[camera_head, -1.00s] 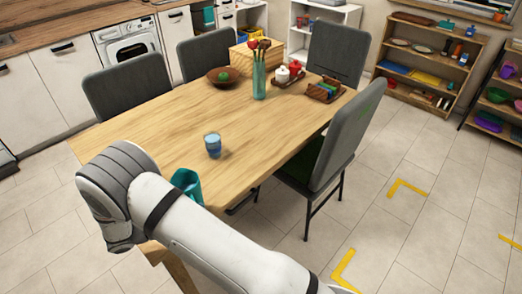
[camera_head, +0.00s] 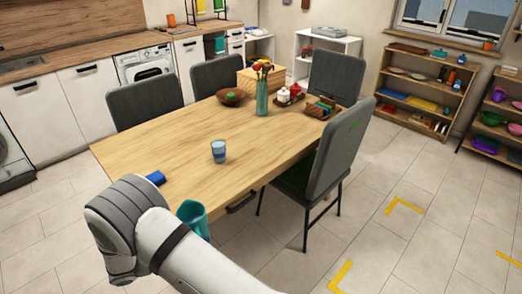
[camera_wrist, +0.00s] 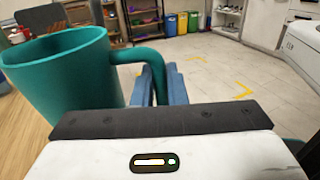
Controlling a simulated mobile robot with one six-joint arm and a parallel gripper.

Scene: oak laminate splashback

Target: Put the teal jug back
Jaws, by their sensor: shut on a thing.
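The teal jug (camera_head: 192,214) shows beside my arm at the near edge of the table in the head view, partly hidden by the arm. In the wrist view the jug (camera_wrist: 62,80) fills the left side, upright, with its handle reaching right to my gripper (camera_wrist: 160,82). My gripper is shut on the jug's handle. The fingers are blue and mostly hidden behind the wrist housing. In the head view my arm hides the gripper.

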